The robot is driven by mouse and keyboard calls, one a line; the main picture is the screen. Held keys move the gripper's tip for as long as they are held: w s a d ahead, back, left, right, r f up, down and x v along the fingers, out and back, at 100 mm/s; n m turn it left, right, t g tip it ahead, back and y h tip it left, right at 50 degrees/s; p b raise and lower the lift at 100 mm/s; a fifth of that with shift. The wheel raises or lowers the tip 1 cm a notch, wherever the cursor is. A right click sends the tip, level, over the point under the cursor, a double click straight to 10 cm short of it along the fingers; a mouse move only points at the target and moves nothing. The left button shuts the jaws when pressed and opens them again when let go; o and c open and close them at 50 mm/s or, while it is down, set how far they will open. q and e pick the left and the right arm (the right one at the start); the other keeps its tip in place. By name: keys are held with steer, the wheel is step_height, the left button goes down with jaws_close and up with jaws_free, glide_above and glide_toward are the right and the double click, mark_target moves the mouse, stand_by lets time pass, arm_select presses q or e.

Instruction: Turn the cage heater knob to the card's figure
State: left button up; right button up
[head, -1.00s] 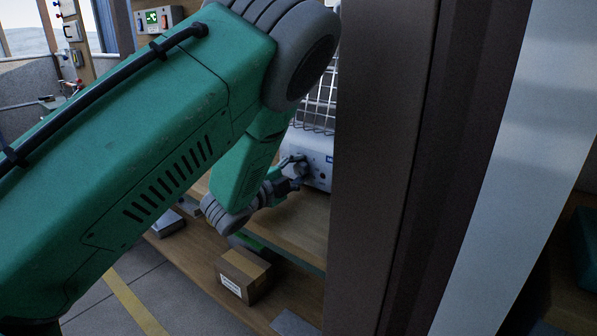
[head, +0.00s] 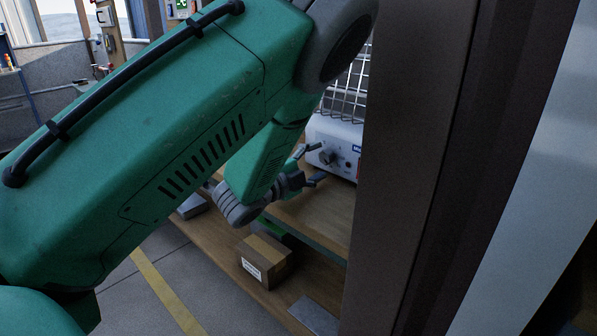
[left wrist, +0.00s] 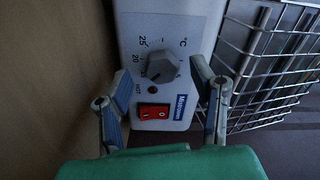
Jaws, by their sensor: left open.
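The cage heater (head: 340,131) is a white box at the wire cage, partly hidden behind a brown post in the head view. Its grey round knob (left wrist: 162,67) sits on a panel with a °C scale, 20 and 25 legible; the pointer's exact reading is unclear. The knob also shows in the head view (head: 327,157). My left gripper (left wrist: 160,74) is open and empty, its fingers spread to either side of the knob in the wrist view, with no clear contact. No card with a figure is legible. My right gripper is not in view.
A red rocker switch (left wrist: 153,113) and a small HOT lamp lie beside the knob. The wire cage (left wrist: 268,65) is close to one finger. A brown post (head: 415,170) stands right of my arm. A cardboard box (head: 264,262) rests on the lower shelf.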

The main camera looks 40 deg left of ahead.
arm_select(q)
steer(key=s, duration=0.9)
steer(key=shift+a, duration=0.4)
